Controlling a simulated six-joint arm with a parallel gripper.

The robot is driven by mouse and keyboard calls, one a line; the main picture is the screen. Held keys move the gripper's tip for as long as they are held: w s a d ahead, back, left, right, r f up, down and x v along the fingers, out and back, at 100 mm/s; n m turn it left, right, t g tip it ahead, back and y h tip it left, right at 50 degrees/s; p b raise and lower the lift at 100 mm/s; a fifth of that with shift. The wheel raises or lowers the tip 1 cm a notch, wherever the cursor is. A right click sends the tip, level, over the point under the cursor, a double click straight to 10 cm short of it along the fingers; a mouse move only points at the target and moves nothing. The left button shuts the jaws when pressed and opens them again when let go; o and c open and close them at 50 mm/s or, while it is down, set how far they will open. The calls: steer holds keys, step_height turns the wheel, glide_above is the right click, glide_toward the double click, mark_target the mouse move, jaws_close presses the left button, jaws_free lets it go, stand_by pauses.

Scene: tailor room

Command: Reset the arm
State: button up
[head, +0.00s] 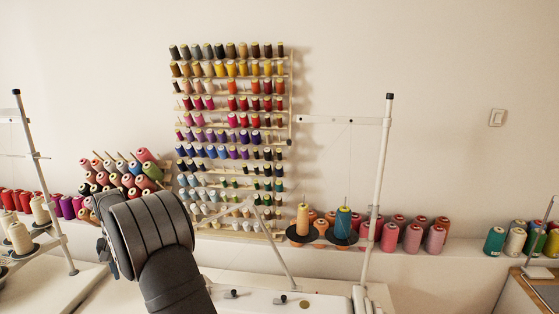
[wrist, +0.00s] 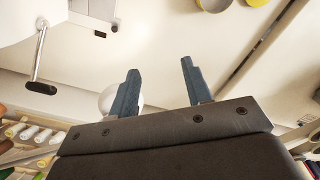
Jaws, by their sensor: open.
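My gripper (wrist: 158,88) shows in the wrist view with its two blue-grey fingers spread apart. It is open, and nothing sits between the fingers. A round white thing (wrist: 107,100) shows partly behind the left finger; I cannot tell what it is. In the head view, my dark arm rises from the bottom edge left of centre, in front of the sewing table. The fingers are not visible in the head view.
A wall rack (head: 291,110) holds rows of coloured thread spools. A white thread stand (head: 384,170) rises right of centre, with an orange cone (head: 303,219) and a blue cone (head: 343,222) nearby. More spools line the ledge. A wooden-edged table (head: 540,290) stands at the right.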

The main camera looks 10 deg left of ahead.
steer(key=w+d+r+n, duration=0.1)
steer(key=w+d+r, duration=0.5)
steer(key=d+r, duration=0.5)
steer(key=w+d+r+n, duration=0.2)
steer(key=w+d+r, duration=0.5)
steer(key=d+r, duration=0.4)
steer(key=w+d+f+m, duration=0.1)
steer(key=d+m, duration=0.1)
steer(key=d, duration=1.3)
steer(key=shift+w+f, duration=0.15)
steer(key=shift+w, duration=0.25)
